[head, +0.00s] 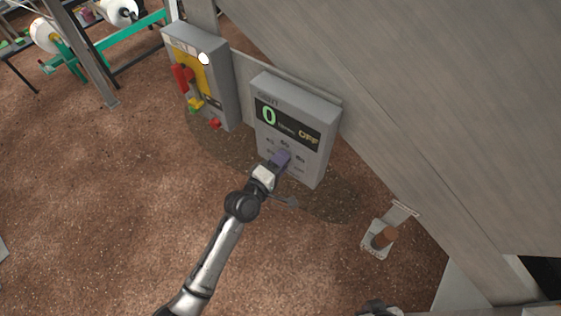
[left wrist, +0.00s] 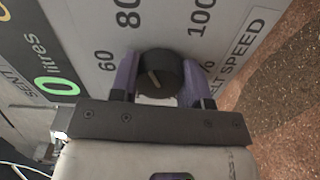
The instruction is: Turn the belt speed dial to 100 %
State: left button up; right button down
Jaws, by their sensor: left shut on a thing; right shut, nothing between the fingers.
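The belt speed dial (left wrist: 160,75) is a black round knob in the left wrist view. Its pale pointer line slants to the upper left, toward the 60 and 80 side of the printed scale; the exact reading is hard to tell. The 100 mark is at the upper right. My left gripper (left wrist: 160,88) is shut on the dial, one purple finger on each side. In the head view, my left gripper (head: 281,160) is at the lower front of the grey control box (head: 318,158) and hides the dial.
The box's display (head: 288,124) shows a green 0 and OFF. A second grey box (head: 220,85) with red and yellow parts stands left of it. A bracket with a brown cylinder (head: 384,237) is at the lower right. Open brown floor (head: 110,200) lies to the left.

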pick_arm(q)
jog(key=m, duration=0.5)
jog(key=shift+m, duration=0.3)
jog(key=m, duration=0.2)
jog(key=m+p, duration=0.1)
jog(key=m, duration=0.1)
jog(key=shift+w+a+f+m, duration=0.1)
jog(key=shift+f+m, duration=0.05)
jog(key=shift+m, duration=0.25)
jog(key=shift+m+p, duration=0.35)
jog(key=shift+m, duration=0.05)
jog(key=o, duration=0.9)
